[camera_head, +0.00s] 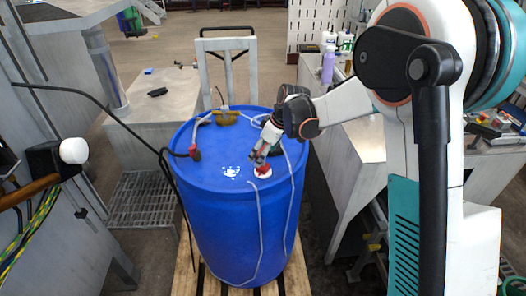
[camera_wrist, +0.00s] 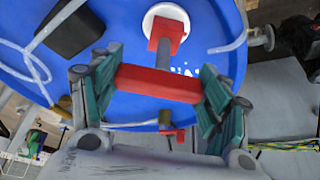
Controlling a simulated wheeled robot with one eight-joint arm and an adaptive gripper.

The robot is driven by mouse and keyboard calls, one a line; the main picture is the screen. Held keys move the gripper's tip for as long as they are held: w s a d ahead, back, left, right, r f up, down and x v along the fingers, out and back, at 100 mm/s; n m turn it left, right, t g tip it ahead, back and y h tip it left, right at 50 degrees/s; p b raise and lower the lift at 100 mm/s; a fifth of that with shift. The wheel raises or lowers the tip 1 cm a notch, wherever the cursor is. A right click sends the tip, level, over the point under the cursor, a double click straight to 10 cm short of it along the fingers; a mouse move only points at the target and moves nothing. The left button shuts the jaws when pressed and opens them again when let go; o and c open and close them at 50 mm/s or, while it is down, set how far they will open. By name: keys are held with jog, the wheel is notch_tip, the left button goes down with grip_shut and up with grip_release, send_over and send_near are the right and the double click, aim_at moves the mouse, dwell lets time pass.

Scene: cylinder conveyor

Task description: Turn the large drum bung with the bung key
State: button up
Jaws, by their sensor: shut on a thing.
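The blue drum (camera_head: 222,222) stands upright on a wooden pallet (camera_head: 185,275). The white large bung (camera_head: 263,176) sits in the drum top near its front right; it also shows in the wrist view (camera_wrist: 150,17). The red bung key (camera_wrist: 158,83) has a wide red handle, a short grey shaft and a red end block over the bung. The end block appears to be at the bung, though its exact seating is hidden. My gripper (camera_wrist: 160,88) is shut on the red handle, with a finger at each end. In the head view my gripper (camera_head: 259,156) is just above the bung.
A clear hose (camera_head: 259,215) crosses the drum top and hangs down its front. A black cable (camera_head: 110,113) runs in from the left. Grey benches (camera_head: 165,100) stand around.

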jog(key=shift+f, duration=0.1)
dwell(0.4)
jog(key=m+b, duration=0.1)
jog(key=m, duration=0.1)
jog(key=shift+m+t+h, duration=0.4)
jog(key=shift+m, duration=0.3)
jog(key=shift+m+t+h+b, duration=0.35)
jog(key=shift+m+t+h, duration=0.25)
jog(key=shift+m, duration=1.2)
jog(key=shift+m+h, duration=0.4)
jog(key=shift+m, duration=0.1)
jog(key=shift+m+h+b, duration=0.3)
jog(key=shift+m+h, duration=0.1)
jog(key=shift+m, duration=0.8)
